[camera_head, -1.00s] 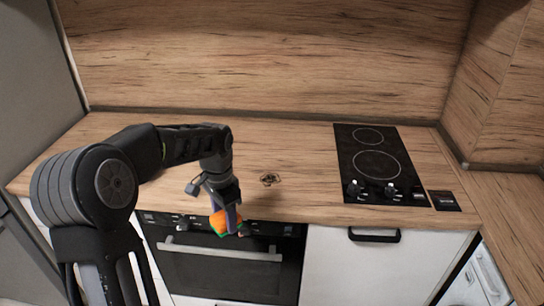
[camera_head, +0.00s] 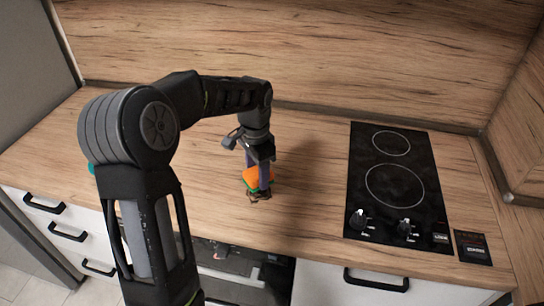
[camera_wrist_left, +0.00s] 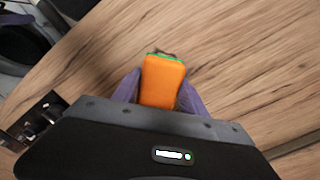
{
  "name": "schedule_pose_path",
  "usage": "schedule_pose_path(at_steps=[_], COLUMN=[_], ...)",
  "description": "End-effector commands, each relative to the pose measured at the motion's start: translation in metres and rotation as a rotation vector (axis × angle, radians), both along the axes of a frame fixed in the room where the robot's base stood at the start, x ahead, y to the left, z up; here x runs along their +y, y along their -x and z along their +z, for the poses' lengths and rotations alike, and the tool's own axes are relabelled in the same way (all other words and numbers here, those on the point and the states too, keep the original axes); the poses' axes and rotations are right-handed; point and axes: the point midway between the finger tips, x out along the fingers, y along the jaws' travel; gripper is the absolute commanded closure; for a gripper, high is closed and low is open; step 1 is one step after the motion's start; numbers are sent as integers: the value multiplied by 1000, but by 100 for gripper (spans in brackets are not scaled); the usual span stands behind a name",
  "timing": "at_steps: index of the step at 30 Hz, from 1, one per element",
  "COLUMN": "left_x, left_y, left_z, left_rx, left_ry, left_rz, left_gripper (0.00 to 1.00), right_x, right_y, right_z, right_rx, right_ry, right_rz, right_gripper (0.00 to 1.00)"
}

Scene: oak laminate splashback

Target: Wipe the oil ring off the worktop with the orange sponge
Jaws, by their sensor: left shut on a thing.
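The orange sponge (camera_head: 252,178) has a green layer along one side. My left gripper (camera_head: 258,186) is shut on it, above the wooden worktop (camera_head: 310,190). In the left wrist view the sponge (camera_wrist_left: 162,82) sits between the two purple-grey fingers. The dark oil ring (camera_head: 258,197) shows on the worktop just beyond the sponge's lower edge in the head view and is partly hidden by it. Only a bit of the ring (camera_wrist_left: 166,53) shows past the sponge's green edge in the wrist view. I cannot tell whether the sponge touches the worktop. My right gripper is not in view.
A black two-ring hob (camera_head: 395,185) with two knobs lies to the right, with a small dark plate (camera_head: 472,247) beside it. The wooden splashback (camera_head: 310,60) rises behind. An oven (camera_head: 240,268) is below the front edge. The worktop between sponge and hob is clear.

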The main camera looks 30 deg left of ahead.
Motion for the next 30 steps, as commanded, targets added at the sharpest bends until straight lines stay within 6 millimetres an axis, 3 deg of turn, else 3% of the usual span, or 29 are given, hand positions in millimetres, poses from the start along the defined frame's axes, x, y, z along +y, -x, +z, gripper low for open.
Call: schedule_pose_path(at_steps=[14, 30], left_x=[0, 0], left_y=[0, 0], left_z=[-3, -45], left_rx=[0, 1], left_ry=[0, 0], left_rz=[0, 0], left_gripper=[82, 82], right_x=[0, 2], right_y=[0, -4], right_z=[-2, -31], right_rx=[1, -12], right_ry=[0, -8], right_rz=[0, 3], right_gripper=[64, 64])
